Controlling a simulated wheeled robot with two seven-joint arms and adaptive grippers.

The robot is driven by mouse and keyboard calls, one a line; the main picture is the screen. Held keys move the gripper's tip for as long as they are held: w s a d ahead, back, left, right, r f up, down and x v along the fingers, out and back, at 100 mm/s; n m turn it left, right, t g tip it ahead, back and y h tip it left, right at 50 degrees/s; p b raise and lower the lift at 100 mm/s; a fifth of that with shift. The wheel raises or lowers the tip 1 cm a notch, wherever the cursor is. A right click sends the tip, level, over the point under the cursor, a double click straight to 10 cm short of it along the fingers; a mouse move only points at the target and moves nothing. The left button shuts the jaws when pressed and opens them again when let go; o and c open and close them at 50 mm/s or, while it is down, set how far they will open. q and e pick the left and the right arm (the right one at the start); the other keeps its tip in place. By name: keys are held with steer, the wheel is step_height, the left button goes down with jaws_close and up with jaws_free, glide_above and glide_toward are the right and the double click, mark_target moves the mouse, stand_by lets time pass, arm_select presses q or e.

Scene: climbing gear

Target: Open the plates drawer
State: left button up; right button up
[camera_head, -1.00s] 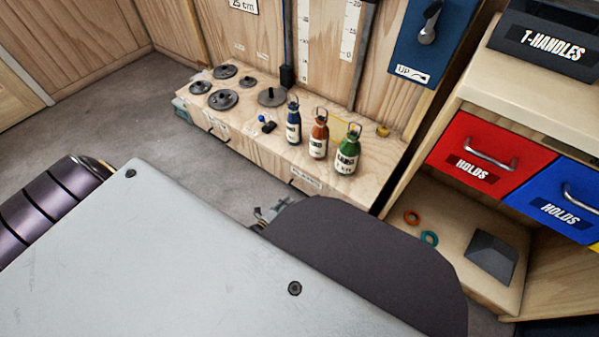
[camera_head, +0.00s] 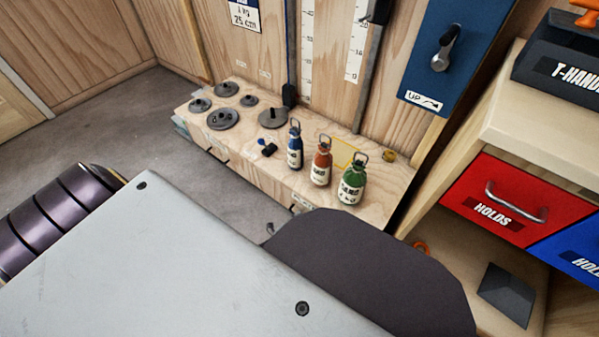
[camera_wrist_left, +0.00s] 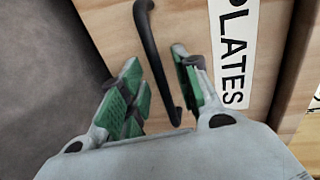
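The plates drawer (camera_wrist_left: 188,22) shows in the left wrist view as a pale wooden front with a white "PLATES" label (camera_wrist_left: 234,52). Its black bar handle (camera_wrist_left: 157,58) runs between the two green-padded fingers of my left gripper (camera_wrist_left: 158,62). The gripper is open, with a gap visible on each side of the handle. In the head view the left gripper is almost wholly hidden behind my own arm. The low wooden bench (camera_head: 252,165) holding the drawers is seen there, its right front partly covered. My right gripper is in neither view.
Weight plates (camera_head: 222,119) and blue, orange and green bottles (camera_head: 351,181) stand on the bench top. A shelf with a red holds drawer (camera_head: 515,200) and a dark T-handles box (camera_head: 560,60) is at right. Grey floor (camera_head: 120,130) is clear at left.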

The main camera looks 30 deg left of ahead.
arm_select(q)
jaws_close()
steer(key=shift+s, duration=0.1)
stand_by(0.5)
